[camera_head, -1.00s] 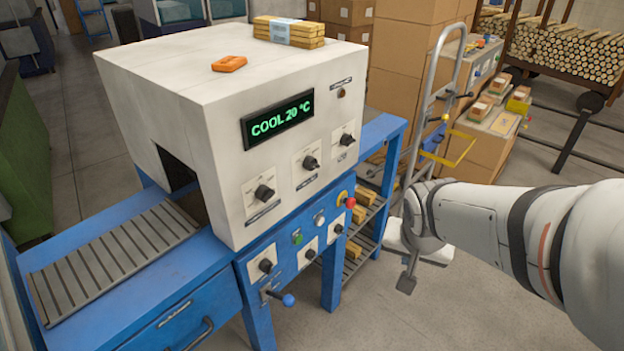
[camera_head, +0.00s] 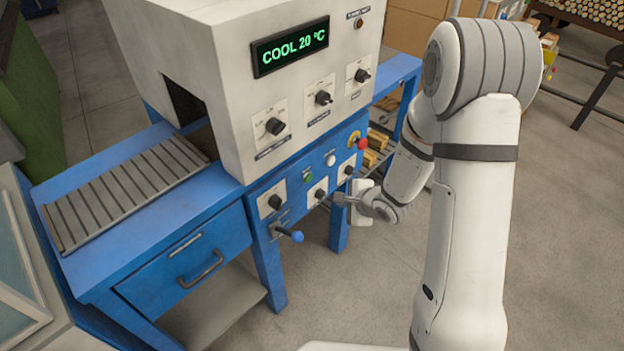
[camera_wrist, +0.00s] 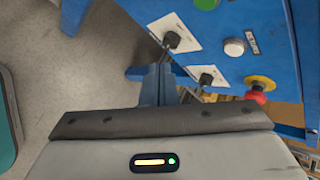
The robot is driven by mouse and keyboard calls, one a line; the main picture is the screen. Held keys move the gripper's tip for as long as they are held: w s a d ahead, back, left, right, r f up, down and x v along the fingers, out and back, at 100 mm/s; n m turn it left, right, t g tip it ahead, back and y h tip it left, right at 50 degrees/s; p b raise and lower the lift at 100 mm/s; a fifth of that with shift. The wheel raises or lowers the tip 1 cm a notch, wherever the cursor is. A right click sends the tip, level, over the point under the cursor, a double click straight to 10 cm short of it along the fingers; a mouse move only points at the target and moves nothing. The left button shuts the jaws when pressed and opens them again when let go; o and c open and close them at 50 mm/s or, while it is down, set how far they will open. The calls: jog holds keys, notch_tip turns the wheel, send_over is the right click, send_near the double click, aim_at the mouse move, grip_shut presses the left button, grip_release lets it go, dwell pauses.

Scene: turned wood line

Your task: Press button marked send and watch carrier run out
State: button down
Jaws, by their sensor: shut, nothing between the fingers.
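The blue control panel (camera_head: 293,196) under the machine carries a green button (camera_head: 307,176), a white button (camera_head: 330,159) and a red mushroom button (camera_head: 362,144) on a yellow ring. The wrist view also shows the green button (camera_wrist: 206,3), white button (camera_wrist: 234,47) and red button (camera_wrist: 256,92). A small label beside the white button is too small to read, so I cannot tell which button is marked send. My gripper (camera_head: 340,199) is shut and empty, in front of the panel's lower right part. Its fingers (camera_wrist: 158,86) point toward the panel's lower knobs, below the buttons. No carrier is visible.
A blue-knobbed lever (camera_head: 296,237) juts out below the panel, left of my gripper. Black knobs (camera_head: 320,194) line the panel. The white machine (camera_head: 225,60) reads COOL 20 °C. A slatted roller bed (camera_head: 125,195) leads to its opening. Floor at right is clear.

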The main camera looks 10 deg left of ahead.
aim_at(309, 178)
jog(key=w+a, duration=0.5)
jog(key=a, duration=0.2)
jog(key=shift+w, duration=0.25)
dwell(0.3)
jog(key=shift+r, duration=0.1)
dwell(1.9)
jog(key=shift+w+a+p, duration=0.25)
jog(key=shift+w+p, duration=0.05)
jog(key=shift+p, duration=0.05)
